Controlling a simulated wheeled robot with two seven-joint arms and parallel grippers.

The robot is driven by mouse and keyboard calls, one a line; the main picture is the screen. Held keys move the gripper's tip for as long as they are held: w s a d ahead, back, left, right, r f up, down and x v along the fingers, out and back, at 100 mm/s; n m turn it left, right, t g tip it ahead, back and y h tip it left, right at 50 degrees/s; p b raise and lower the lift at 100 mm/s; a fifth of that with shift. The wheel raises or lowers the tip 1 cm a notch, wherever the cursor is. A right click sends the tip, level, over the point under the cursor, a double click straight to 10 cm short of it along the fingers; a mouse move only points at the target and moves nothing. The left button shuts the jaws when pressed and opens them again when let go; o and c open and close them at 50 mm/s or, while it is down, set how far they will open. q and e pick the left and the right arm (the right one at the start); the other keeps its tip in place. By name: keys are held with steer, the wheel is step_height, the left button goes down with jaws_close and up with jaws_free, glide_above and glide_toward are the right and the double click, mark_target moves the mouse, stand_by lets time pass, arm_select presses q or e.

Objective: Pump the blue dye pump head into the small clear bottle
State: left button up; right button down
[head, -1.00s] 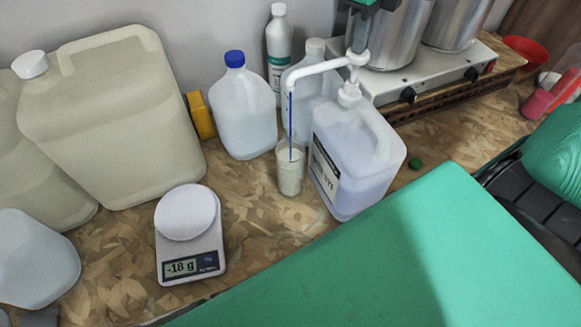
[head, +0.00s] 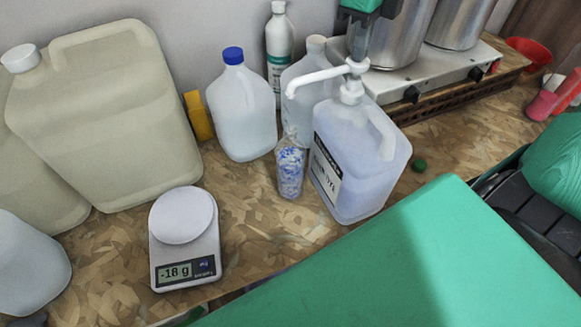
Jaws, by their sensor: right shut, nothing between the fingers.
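The white pump head (head: 322,78) sits low on the dye jug (head: 345,180), which is translucent with pale blue contents and a label partly reading "DYE". Its spout points left, above the small clear bottle (head: 291,170). The bottle stands upright on the worktop beside the jug, with blue and white streaks inside. No stream shows under the spout. My right gripper (head: 357,52) is shut and empty, with its tip at the top of the pump head, apparently touching it. My left gripper is not in view.
A scale (head: 186,245) reads -18 g, with nothing on its plate. A blue-capped jug (head: 243,115), a white bottle (head: 279,50) and large beige drums (head: 105,120) stand behind and left. Metal pots stand on a burner (head: 400,83). A small green cap (head: 419,166) lies right of the jug.

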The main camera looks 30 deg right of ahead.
steer(key=shift+r+p, duration=1.1)
steer(key=shift+r, duration=1.3)
steer(key=shift+f, duration=0.15)
steer(key=shift+f+b, duration=2.8)
steer(key=shift+f, duration=0.05)
steer(key=shift+r, duration=0.15)
steer(key=shift+r+p, duration=1.75)
steer(key=shift+r, duration=1.1)
steer(key=shift+f, duration=0.2)
